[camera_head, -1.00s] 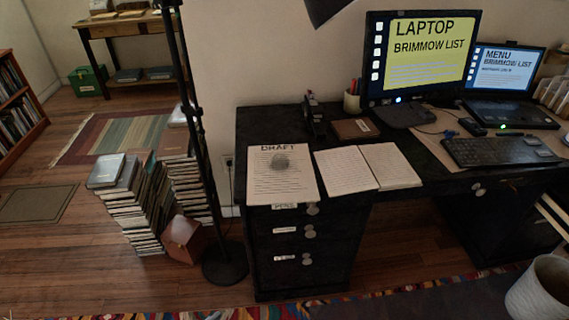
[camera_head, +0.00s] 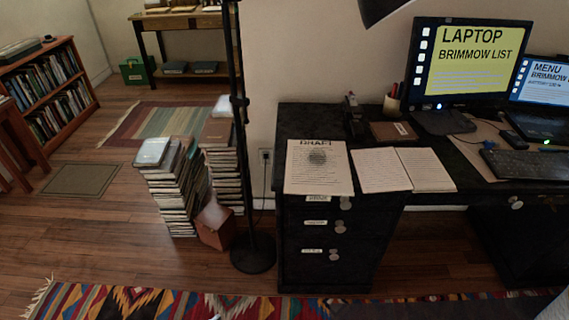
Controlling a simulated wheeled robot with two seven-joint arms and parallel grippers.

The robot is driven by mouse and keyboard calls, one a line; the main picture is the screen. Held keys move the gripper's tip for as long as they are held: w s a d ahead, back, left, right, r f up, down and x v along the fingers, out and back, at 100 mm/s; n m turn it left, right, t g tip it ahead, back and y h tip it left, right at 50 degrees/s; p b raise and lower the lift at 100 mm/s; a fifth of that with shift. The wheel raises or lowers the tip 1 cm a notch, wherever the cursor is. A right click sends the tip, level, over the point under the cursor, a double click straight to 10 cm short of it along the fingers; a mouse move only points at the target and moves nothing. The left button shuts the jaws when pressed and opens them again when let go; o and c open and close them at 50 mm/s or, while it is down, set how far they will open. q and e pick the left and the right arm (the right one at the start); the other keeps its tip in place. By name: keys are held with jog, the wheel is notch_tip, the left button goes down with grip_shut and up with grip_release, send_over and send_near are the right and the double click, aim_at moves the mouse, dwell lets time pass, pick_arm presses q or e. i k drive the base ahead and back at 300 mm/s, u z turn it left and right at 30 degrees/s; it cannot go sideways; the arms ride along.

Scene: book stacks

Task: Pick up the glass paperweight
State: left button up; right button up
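A small round greyish thing (camera_head: 317,157), which looks like the glass paperweight, lies on the sheet headed DRAFT (camera_head: 318,180). The sheet lies at the left end of the black desk (camera_head: 300,118), by its front edge. Neither of my grippers is in view.
An open notebook (camera_head: 405,170), a brown box (camera_head: 393,131) and a monitor (camera_head: 465,65) stand or lie to the right. A black lamp pole (camera_head: 241,130) rises left of the desk, beside book stacks (camera_head: 173,190). A patterned rug (camera_head: 150,300) lies in front.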

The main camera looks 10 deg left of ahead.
aim_at(318, 155)
jog(key=z, duration=0.75)
jog(key=k, duration=0.2)
jog(key=u, duration=2.1)
jog(key=i, duration=1)
jog(key=z, duration=0.5)
